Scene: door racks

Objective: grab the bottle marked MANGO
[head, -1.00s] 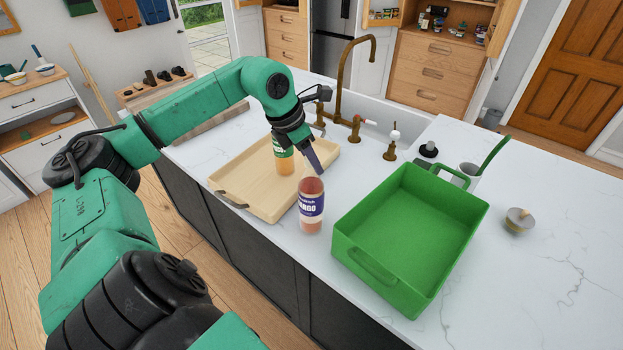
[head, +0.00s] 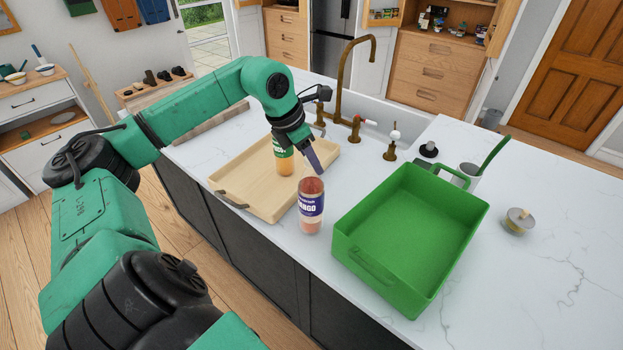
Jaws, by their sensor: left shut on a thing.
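The MANGO bottle (head: 311,222) stands upright on the white counter, between the tray and the green bin. It has a reddish top and a purple label with white letters, of which "ANGO" is readable. My right gripper is not in view.
A light wooden tray (head: 245,192) lies behind and left of the MANGO bottle. A green bin (head: 375,262) stands close on its right. The brass faucet (head: 338,95) and sink are behind. A small lidded jar (head: 518,221) stands at right. The right counter is mostly clear.

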